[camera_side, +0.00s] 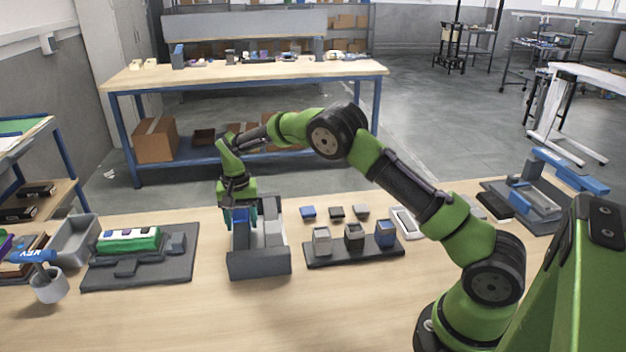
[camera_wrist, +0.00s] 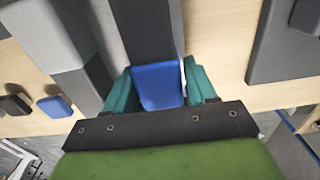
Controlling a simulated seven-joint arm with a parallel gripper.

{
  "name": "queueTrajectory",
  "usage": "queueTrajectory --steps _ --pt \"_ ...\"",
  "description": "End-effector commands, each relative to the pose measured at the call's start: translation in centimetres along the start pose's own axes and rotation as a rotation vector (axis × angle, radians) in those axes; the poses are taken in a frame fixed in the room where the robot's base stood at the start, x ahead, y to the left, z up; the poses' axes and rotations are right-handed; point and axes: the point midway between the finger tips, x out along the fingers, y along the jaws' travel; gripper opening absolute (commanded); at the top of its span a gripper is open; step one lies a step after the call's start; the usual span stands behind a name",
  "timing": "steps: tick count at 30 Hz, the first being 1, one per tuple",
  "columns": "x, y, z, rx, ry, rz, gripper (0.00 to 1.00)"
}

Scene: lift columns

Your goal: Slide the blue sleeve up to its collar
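The blue sleeve (camera_wrist: 158,87) lies directly between the two teal fingers of my gripper (camera_wrist: 160,85) in the wrist view. The fingers press close along both its sides and look shut on it. In the side view my gripper (camera_side: 240,213) reaches down at the left side of a grey open-topped fixture (camera_side: 258,264), with the blue sleeve (camera_side: 240,215) partly hidden between its fingers. A dark grey column (camera_wrist: 148,30) runs away from the sleeve in the wrist view. I cannot make out the collar.
A lighter grey block (camera_side: 273,231) stands beside the sleeve inside the fixture. To the right is a dark stand (camera_side: 352,254) with grey, black and blue blocks. To the left is a dark board (camera_side: 140,270) with a green piece (camera_side: 130,240). The front of the table is clear.

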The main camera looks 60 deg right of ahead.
Motion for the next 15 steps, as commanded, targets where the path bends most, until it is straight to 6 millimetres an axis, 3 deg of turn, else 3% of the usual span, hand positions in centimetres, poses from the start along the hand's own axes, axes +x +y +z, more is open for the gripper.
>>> queueTrajectory --steps 10,15 --pt "0.0 0.0 0.1 0.001 -0.005 0.001 0.64" --pt "-1.3 0.0 0.1 0.001 -0.004 0.001 0.64"
